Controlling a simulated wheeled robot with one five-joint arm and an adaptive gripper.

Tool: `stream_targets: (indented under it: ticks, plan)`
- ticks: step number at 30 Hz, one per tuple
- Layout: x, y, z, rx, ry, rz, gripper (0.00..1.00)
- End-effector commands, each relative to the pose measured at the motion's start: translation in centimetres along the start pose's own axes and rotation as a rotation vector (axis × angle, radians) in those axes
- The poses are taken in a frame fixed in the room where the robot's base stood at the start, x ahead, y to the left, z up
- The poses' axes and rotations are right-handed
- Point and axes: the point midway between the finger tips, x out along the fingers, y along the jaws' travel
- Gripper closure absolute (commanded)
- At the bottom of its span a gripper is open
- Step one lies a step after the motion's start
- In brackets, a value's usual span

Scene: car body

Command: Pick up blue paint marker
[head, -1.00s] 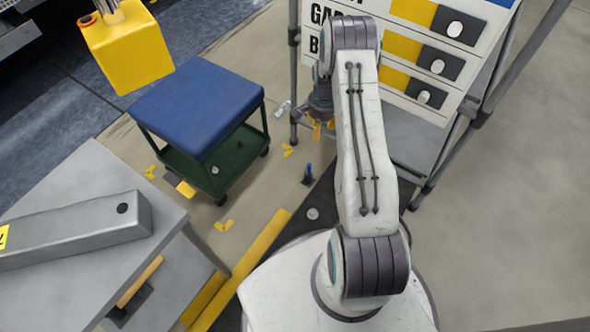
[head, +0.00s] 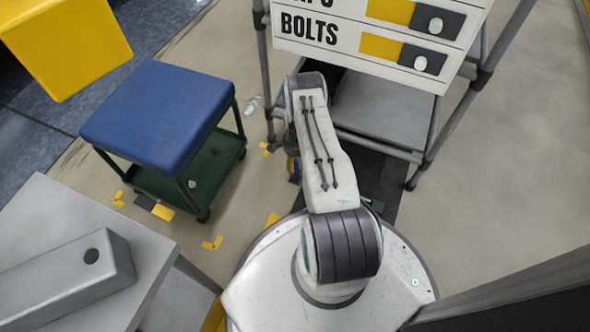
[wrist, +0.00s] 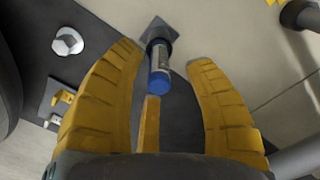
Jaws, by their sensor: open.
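The blue paint marker (wrist: 159,68) shows in the wrist view, with a blue end toward the camera and a pale label band behind it. It stands in or on a small dark square base (wrist: 157,30) on the floor. My gripper (wrist: 168,56) is open, with one yellow finger to the left of the marker and another to the right. The marker lies between the fingertips, and I see gaps on both sides. In the head view my arm hides the marker, and only a bit of the gripper (head: 292,166) shows beside the arm.
A blue-topped rolling stool (head: 160,115) stands left of my arm. A grey table (head: 60,215) with a metal beam (head: 65,280) is at the lower left. A shelf rack with a labelled drawer unit (head: 375,35) stands ahead. A bolt head (wrist: 68,41) lies left of the fingers.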

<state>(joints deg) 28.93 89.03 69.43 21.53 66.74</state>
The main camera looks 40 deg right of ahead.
Motion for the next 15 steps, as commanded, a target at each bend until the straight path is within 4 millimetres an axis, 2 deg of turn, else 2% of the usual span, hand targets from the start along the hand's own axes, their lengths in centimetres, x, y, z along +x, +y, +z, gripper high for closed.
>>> stream_targets:
  ticks: [12, 15]
  plan:
    - [4.5, 0.1, 0.0, -0.002, 0.000, 0.001, 0.52]
    - [5.0, 0.1, 0.0, -0.002, 0.000, 0.001, 0.52]
